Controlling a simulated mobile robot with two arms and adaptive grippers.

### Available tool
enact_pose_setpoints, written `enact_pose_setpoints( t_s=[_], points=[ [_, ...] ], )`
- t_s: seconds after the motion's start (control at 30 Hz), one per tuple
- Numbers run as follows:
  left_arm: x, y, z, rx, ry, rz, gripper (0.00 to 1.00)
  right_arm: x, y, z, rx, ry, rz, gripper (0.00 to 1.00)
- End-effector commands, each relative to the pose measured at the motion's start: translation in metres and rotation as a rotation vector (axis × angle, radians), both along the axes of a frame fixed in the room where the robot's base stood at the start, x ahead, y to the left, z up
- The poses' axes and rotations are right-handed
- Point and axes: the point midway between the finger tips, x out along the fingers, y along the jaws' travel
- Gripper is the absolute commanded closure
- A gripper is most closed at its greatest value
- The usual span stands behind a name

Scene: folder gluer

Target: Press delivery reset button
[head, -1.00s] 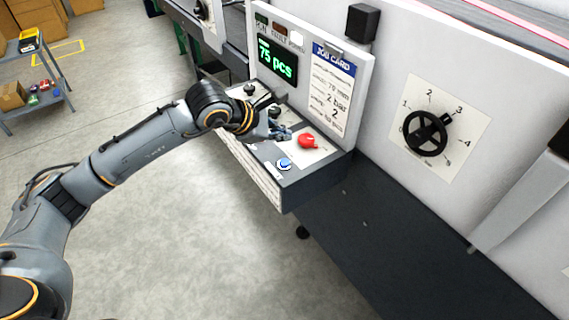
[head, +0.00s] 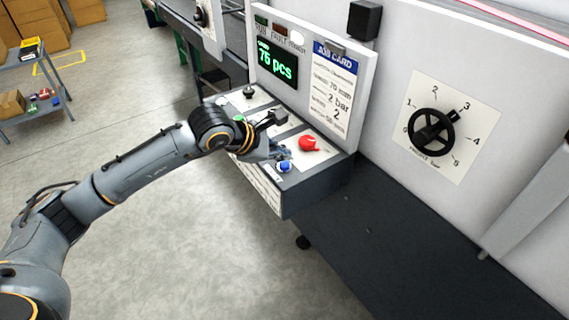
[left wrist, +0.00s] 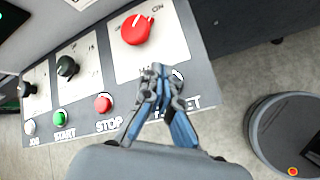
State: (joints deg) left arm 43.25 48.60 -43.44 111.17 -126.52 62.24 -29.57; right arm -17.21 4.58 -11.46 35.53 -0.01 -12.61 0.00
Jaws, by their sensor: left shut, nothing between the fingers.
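The blue button (head: 284,166) sits at the near right corner of the sloped control panel (head: 318,170), in front of a red rotary switch (head: 308,144). My left gripper (head: 284,153) is shut and empty, its fingertips close to the blue button's far side. In the left wrist view the shut fingertips (left wrist: 160,73) cover most of this button's place. Only a pale ring edge (left wrist: 178,75) and the end of a label reading "…ET" show beside them. I cannot tell whether the fingers touch the button. My right gripper is not in view.
The left wrist view shows a red STOP button (left wrist: 103,103), a green START button (left wrist: 60,118), a white JOG button (left wrist: 30,127), a black knob (left wrist: 67,66) and the red switch (left wrist: 136,29) nearby. An upright display (head: 277,63) reads "75 pcs". A handwheel (head: 431,132) is at right.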

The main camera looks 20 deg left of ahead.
Motion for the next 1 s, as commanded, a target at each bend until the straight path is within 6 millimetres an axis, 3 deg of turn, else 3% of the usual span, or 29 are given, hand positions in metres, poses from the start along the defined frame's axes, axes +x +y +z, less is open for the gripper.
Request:
enact_pose_setpoints(
  t_s=[1.0],
  points=[
    [0.0001, 0.0000, -0.0041, 0.000, 0.000, 0.000, 1.00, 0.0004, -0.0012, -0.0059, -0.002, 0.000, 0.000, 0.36]
  ],
)
